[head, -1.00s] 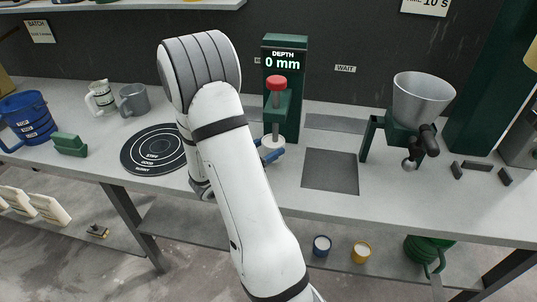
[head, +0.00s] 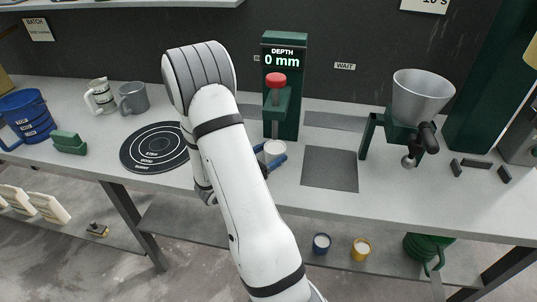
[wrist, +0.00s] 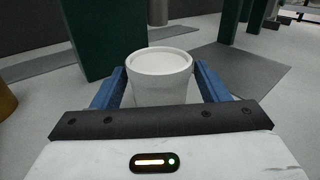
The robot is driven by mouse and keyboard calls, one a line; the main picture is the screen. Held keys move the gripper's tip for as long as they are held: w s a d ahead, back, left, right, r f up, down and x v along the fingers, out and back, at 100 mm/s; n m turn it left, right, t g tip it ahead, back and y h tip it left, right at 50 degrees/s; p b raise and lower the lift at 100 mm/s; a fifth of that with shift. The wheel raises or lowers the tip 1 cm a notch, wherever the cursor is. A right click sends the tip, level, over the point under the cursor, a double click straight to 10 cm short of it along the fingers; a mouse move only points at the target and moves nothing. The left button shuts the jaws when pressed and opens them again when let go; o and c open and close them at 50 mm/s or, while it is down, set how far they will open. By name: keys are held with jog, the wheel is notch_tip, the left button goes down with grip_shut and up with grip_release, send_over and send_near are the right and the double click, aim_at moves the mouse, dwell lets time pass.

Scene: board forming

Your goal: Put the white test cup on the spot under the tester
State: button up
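The white test cup (head: 273,149) is between the blue fingers of my gripper (head: 272,160). It also shows in the wrist view (wrist: 160,75), upright, with a finger against each side, so my gripper is shut on it. The green tester (head: 284,85) has a red knob on top and a display reading 0 mm. The cup is just in front of the tester's plunger, which shows behind the cup's rim in the wrist view (wrist: 158,12). The spot under the plunger is hidden by the cup and gripper. I cannot tell whether the cup touches the bench.
A dark square mat (head: 330,170) lies right of the cup. A metal hopper (head: 421,95) on a green stand is further right. A round ringed mat (head: 153,160), grey mug (head: 134,98), pale mug (head: 100,96) and blue bucket (head: 24,115) are left.

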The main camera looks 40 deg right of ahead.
jog(key=shift+o, duration=1.1)
jog(key=shift+r, duration=0.15)
